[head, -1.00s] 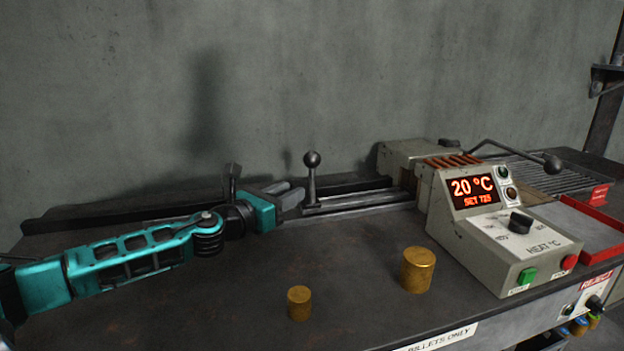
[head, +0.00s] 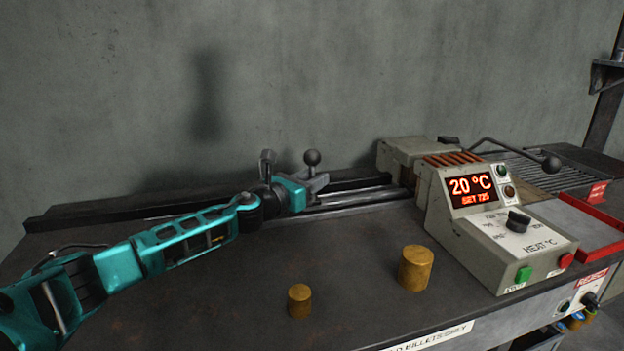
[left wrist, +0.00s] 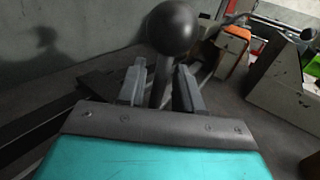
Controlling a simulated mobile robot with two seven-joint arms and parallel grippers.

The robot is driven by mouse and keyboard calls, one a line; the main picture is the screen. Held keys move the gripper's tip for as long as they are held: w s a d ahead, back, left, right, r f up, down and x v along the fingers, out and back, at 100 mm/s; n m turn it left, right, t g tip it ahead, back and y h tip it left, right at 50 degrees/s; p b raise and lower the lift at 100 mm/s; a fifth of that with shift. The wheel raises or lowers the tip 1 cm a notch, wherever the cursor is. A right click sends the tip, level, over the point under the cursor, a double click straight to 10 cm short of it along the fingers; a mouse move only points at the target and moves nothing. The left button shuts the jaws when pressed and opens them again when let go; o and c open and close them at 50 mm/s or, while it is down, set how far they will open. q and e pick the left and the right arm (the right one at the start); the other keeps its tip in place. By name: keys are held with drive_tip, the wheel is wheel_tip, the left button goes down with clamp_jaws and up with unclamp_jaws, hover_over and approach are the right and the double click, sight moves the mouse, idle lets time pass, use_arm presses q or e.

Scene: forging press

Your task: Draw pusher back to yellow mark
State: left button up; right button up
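The pusher handle is an upright post with a dark ball knob (head: 312,157), standing on the rail (head: 345,199) left of the heater. My left gripper (head: 318,183) is at the post, below the knob. In the left wrist view the knob (left wrist: 174,28) rises between the two fingers (left wrist: 160,88). The post stands between them, with a small gap visible on each side, so the gripper looks open around it. The lower post is hidden by the gripper. I cannot make out a yellow mark. My right gripper is not in view.
The heater box (head: 500,225) reads 20 °C, SET 725. Two brass billets, a small one (head: 299,301) and a larger one (head: 415,268), stand on the bench in front of the rail. A red-edged tray (head: 603,246) lies at the right. The wall is close behind.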

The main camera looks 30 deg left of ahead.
use_arm(q)
clamp_jaws()
idle(0.3)
idle(0.4)
